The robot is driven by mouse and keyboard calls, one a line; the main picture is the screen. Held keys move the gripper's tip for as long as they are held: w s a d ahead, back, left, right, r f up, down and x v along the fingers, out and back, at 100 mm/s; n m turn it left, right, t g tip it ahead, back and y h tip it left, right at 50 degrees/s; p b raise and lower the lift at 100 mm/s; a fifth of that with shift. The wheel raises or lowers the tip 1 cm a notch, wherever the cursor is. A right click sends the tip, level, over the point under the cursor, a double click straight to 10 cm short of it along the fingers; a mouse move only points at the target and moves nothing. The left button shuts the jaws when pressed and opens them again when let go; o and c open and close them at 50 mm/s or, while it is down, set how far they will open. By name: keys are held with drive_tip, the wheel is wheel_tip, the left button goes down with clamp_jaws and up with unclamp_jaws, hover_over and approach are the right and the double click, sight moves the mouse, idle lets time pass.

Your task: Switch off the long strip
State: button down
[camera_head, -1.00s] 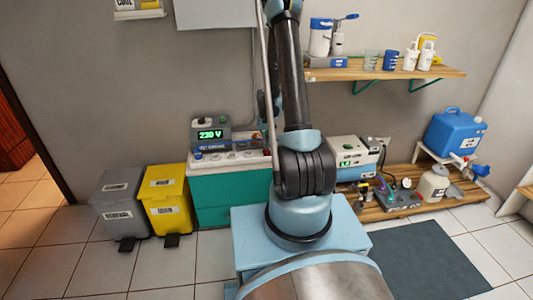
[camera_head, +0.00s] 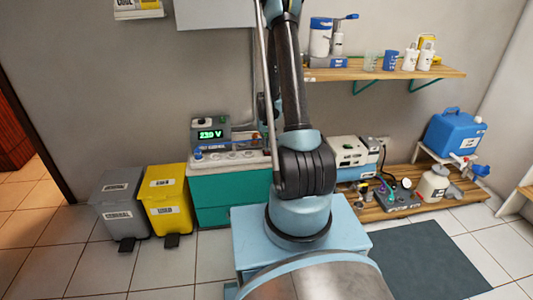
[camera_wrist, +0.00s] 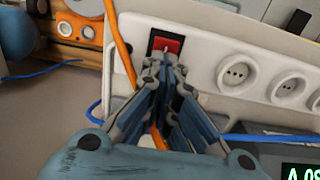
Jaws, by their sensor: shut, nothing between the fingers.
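The long white strip (camera_wrist: 225,55) runs across the upper part of the wrist view, with a row of round sockets. Its red rocker switch (camera_wrist: 167,44) sits in a dark frame at the strip's left end. My gripper (camera_wrist: 165,62) is shut and empty, its fingertips over the switch's lower edge; I cannot tell whether they touch it. The fingers hide the lower part of the switch. In the head view the strip (camera_head: 225,156) lies on the teal cabinet, and my arm hides its right end and the gripper.
An orange cable (camera_wrist: 122,48) passes close left of the fingers, and a blue cable (camera_wrist: 255,138) lies to their right. A white device (camera_head: 352,152) stands right of my arm. Bins (camera_head: 166,205) stand left of the cabinet.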

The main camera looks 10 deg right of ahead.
drive_tip(key=shift+r, duration=3.5)
